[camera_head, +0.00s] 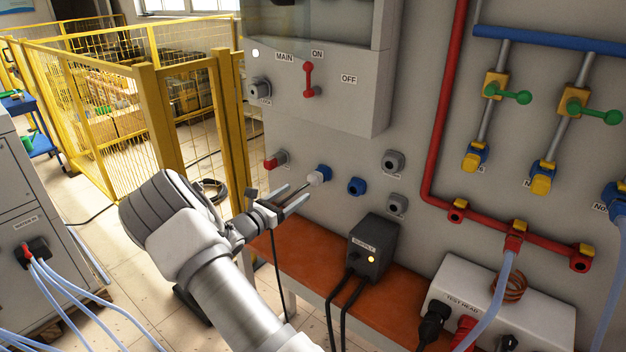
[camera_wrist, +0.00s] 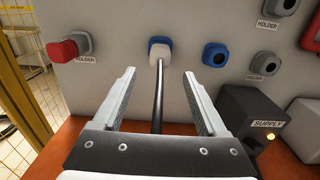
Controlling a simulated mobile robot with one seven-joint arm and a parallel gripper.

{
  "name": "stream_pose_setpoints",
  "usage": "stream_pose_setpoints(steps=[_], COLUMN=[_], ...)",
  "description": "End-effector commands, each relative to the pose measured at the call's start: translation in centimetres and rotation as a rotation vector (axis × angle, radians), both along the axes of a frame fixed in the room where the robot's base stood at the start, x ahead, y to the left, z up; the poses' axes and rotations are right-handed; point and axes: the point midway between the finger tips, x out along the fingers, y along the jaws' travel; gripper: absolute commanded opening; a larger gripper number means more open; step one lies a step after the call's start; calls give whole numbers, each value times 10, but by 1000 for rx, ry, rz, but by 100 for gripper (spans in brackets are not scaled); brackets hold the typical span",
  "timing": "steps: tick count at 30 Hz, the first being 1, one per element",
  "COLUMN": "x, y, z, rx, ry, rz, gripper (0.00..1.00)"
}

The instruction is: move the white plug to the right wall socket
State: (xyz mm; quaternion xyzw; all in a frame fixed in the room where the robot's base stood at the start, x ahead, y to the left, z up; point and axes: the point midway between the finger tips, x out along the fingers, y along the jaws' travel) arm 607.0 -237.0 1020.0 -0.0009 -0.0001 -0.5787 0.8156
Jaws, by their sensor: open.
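The white plug (camera_head: 317,177) sits in the left blue wall socket (camera_head: 324,171), and its dark cable runs back toward my gripper. In the wrist view the white plug (camera_wrist: 159,61) covers the lower part of the left blue socket (camera_wrist: 160,43), and the cable passes between my fingers.
A red plug (camera_head: 275,159) sits in a holder left of the sockets. Grey holders (camera_head: 394,161) are on the right. A black supply box (camera_head: 374,246) stands on the orange bench (camera_head: 413,300) below. A red pipe (camera_head: 437,140) runs down the wall. Yellow fencing (camera_head: 155,120) stands left.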

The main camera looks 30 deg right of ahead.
Motion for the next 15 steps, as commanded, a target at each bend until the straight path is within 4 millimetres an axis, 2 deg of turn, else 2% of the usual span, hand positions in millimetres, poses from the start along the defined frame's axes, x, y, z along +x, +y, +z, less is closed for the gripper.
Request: stream_pose_setpoints(steps=[8, 15], x=[3, 13], y=[-9, -40], z=[0, -1], rx=[1, 1], ry=[-2, -2], rz=[-2, -4], gripper=[75, 75])
